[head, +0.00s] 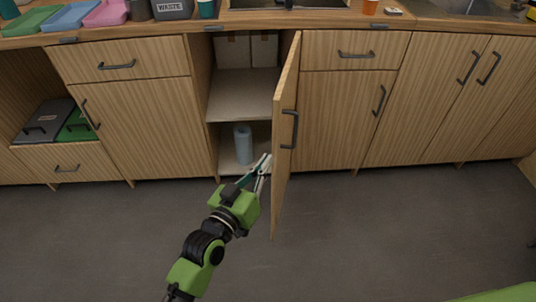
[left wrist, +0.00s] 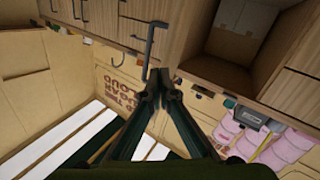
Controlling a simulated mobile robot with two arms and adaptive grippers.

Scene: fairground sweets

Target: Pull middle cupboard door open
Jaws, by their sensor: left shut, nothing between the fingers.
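The middle cupboard door (head: 285,135) is wooden and stands swung well open, showing the shelves inside. Its dark bar handle (head: 290,129) is on the face turned to the right. My left gripper (head: 264,163) is low in front of the cupboard opening, at the inner side of the door, below handle height. Its fingers are together and empty; whether they touch the door I cannot tell. In the left wrist view the closed fingertips (left wrist: 160,76) are near a dark handle (left wrist: 151,45) in the picture; which handle this is is unclear. My right gripper is not in view.
The open cupboard has a shelf (head: 240,95) with white boxes (head: 233,50) above and a blue-grey cylinder (head: 243,144) below. Closed doors and drawers (head: 345,115) flank it. The counter above holds trays (head: 65,17). The grey floor (head: 380,230) in front is clear.

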